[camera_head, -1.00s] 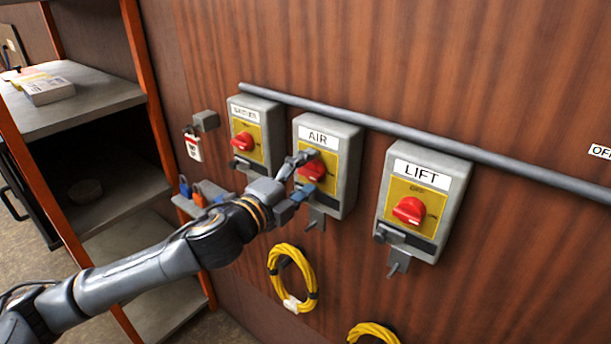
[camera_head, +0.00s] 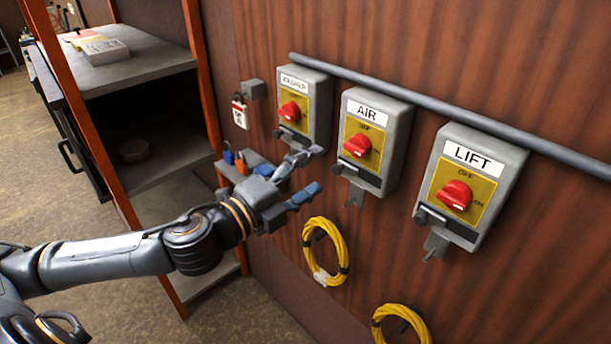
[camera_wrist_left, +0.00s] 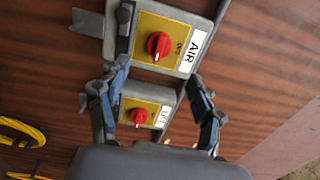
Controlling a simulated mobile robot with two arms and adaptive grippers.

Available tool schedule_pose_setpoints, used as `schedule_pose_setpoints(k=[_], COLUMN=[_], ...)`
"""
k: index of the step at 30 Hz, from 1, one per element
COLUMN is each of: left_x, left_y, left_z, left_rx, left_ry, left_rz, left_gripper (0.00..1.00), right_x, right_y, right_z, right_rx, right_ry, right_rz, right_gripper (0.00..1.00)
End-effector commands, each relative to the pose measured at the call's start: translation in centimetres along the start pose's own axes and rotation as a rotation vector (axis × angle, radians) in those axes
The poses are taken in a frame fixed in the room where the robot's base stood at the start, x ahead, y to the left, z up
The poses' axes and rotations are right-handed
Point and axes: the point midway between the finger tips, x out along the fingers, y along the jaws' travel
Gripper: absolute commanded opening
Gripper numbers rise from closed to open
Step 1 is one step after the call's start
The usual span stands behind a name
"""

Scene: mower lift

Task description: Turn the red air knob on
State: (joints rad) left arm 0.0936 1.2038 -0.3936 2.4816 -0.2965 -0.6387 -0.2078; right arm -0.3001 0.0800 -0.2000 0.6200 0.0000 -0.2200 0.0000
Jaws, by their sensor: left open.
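The red air knob (camera_head: 357,145) sits on the yellow plate of the grey AIR box (camera_head: 390,147) on the wood wall. The word OFF shows above it; I cannot tell its setting for sure. My left gripper (camera_head: 314,173) is open and empty, to the lower left of the AIR box and apart from the knob. In the left wrist view the air knob (camera_wrist_left: 159,45) is above the two spread fingers (camera_wrist_left: 160,102), not between them. The red LIFT knob (camera_wrist_left: 138,117) shows farther off between the fingers. My right gripper is not in view.
The LIFT box (camera_head: 472,188) is to the right, and another red-knob box (camera_head: 303,110) to the left, behind the fingers. A grey pipe (camera_head: 420,103) runs above the boxes. Yellow cord coils (camera_head: 326,252) hang below. A shelf unit (camera_head: 150,68) stands at left.

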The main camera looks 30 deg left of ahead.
Motion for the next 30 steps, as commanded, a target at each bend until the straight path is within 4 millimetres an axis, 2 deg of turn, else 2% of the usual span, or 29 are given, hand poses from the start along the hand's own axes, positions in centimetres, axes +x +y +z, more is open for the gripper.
schedule_pose_setpoints(k=[7,24,26,28,30], left_x=[-1.1,-1.1,-0.9,-0.3,0.6], left_y=[0.0,0.1,0.7,2.3,5.1], left_z=[-0.1,0.0,0.4,1.7,3.8], left_rx=[0.002,0.001,-0.008,-0.036,-0.081], left_ry=[0.004,0.002,-0.008,-0.035,-0.081], left_rz=[0.001,0.0,0.006,0.021,0.047], left_gripper=[0.67,0.67,0.67,0.67,0.67], right_x=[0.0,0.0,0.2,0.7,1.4], right_y=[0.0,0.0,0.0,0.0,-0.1], right_z=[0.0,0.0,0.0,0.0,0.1], right_rx=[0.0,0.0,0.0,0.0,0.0], right_ry=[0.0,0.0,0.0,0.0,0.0], right_rz=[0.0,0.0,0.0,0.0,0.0], right_gripper=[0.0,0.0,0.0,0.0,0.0])
